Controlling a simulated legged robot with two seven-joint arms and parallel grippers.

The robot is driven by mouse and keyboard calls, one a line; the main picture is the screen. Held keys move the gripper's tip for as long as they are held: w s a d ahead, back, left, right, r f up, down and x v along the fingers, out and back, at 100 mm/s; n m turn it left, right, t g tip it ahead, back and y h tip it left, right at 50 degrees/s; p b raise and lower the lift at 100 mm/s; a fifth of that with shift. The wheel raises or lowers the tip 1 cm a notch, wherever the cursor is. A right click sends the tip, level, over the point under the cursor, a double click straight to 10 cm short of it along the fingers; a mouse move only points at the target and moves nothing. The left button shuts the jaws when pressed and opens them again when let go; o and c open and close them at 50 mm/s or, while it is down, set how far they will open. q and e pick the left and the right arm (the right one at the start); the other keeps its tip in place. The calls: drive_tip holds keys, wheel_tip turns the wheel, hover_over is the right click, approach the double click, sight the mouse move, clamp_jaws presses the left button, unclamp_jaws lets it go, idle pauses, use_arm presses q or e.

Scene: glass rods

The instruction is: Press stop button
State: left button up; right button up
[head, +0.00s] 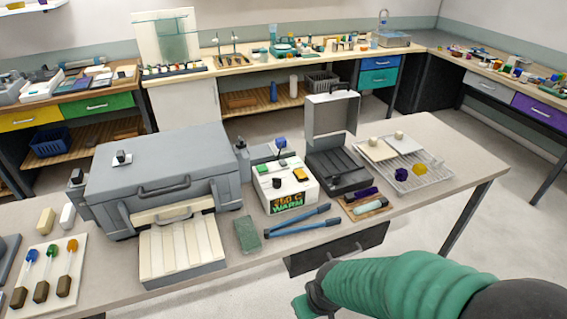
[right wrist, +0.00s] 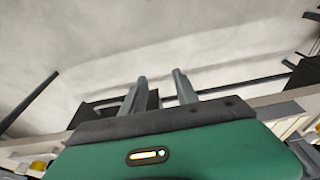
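A white control box (head: 290,185) stands mid-table with a lit display reading what looks like "260 C WARM". On its top are a green button (head: 262,168), a black button (head: 276,183) and a yellow piece (head: 300,173). Which of them is the stop button I cannot tell. My right arm comes in from the lower right, its hand low in front of the table's front edge and apart from the box. In the right wrist view my right gripper (right wrist: 160,78) has its two fingers apart, with nothing between them. My left gripper is not in view.
A big grey oven-like machine (head: 165,175) stands left of the box. Blue-handled tongs (head: 298,222) and a green pad (head: 247,234) lie in front. An open dark case (head: 335,165) and a wire rack (head: 425,172) stand right. A drawer (head: 335,250) hangs below the table edge.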

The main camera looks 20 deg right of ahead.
clamp_jaws()
idle(1.5)
